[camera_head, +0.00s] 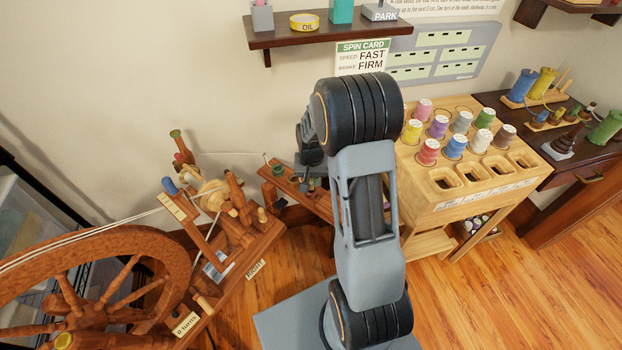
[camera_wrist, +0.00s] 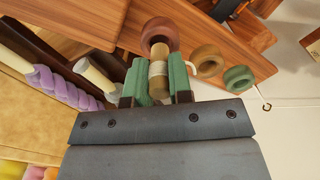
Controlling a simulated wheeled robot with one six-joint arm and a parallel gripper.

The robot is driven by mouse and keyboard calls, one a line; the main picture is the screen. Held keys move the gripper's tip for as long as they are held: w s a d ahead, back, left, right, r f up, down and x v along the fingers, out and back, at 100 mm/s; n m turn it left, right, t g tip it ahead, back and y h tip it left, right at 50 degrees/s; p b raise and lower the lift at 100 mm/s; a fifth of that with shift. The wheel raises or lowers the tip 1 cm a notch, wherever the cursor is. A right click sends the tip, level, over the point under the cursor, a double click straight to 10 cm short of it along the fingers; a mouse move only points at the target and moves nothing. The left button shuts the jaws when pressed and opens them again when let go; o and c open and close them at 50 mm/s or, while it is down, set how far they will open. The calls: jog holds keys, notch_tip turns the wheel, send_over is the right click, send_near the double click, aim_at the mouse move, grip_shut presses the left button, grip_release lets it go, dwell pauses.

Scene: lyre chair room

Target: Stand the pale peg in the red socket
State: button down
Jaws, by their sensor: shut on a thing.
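My gripper (camera_wrist: 157,66) is shut on the pale peg (camera_wrist: 158,84), which sits between its two green finger pads in the wrist view. The peg's far end overlaps the near side of the red socket (camera_wrist: 160,29), a thick reddish ring on a wooden board. I cannot tell whether the peg touches the socket or is above it. A brown socket (camera_wrist: 207,61) and a green socket (camera_wrist: 238,78) stand to the right of the red one. In the head view the green socket (camera_head: 278,169) shows on the small bench, while my arm hides my gripper, the peg and the red socket.
A spinning wheel (camera_head: 110,265) stands left of the bench (camera_head: 313,200). A wooden spool stand (camera_head: 455,185) with several coloured spools is close on the right. A dark shelf (camera_head: 325,33) hangs above. Purple yarn (camera_wrist: 68,92) and another pale rod lie left in the wrist view.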

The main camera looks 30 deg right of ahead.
jog(key=shift+f+b, duration=0.85)
jog(key=shift+f, duration=0.5)
jog(key=c, duration=0.9)
grip_release()
jog(key=shift+c, duration=0.2)
jog(key=shift+r, duration=0.1)
notch_tip(320, 180, up, 14)
jog(key=p, duration=0.2)
jog(key=shift+p, duration=0.35)
